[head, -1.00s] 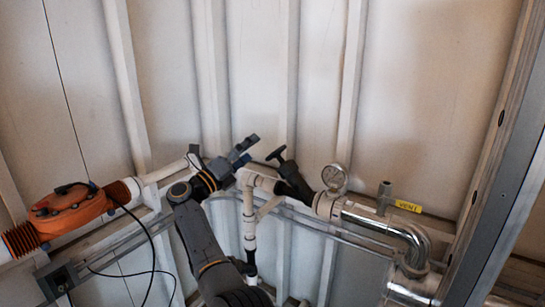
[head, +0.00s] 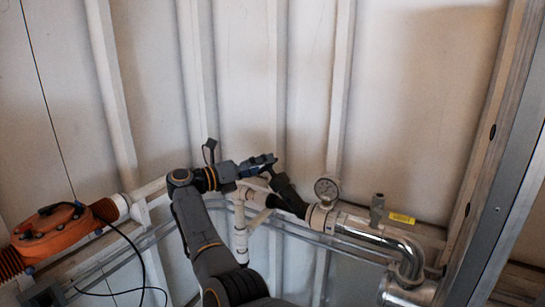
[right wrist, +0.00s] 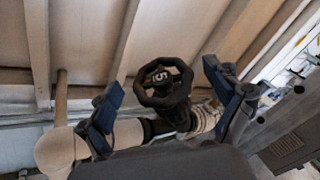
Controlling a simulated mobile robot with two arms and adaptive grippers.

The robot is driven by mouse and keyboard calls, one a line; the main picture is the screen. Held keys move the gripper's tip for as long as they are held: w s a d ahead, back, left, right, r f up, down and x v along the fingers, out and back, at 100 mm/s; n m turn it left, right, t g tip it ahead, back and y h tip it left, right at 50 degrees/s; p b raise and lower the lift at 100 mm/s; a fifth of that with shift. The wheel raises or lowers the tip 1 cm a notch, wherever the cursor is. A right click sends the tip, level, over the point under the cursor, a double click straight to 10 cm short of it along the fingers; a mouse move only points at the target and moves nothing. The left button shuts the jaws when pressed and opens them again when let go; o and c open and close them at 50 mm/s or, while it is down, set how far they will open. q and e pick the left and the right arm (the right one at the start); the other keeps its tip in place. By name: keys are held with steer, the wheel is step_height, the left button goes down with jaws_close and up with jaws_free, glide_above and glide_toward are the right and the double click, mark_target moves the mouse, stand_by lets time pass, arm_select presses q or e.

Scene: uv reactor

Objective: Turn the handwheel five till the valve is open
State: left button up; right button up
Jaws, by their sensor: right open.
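Handwheel five (right wrist: 162,82) is a black lobed wheel with a white 5 on its hub. It shows in the middle of the right wrist view, between the two blue fingers and apart from them. In the head view my right gripper (head: 265,162) hides the wheel; the black valve body (head: 288,196) shows just below it. My right gripper is open, with one finger on each side of the wheel as its wrist camera sees it (right wrist: 164,90). I cannot tell how far the valve is open. My left gripper is not in view.
A pressure gauge (head: 326,187) stands on the pipe just right of the valve, near the gripper. Beyond it are a small grey fitting (head: 377,209), a yellow tag (head: 402,218) and a shiny pipe elbow (head: 408,248). An orange unit (head: 52,230) with cables sits at left.

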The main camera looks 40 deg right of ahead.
steer(key=shift+p+x, duration=0.45)
steer(key=shift+x, duration=1.4)
steer(key=c, duration=1.2)
steer(key=shift+c, duration=0.3)
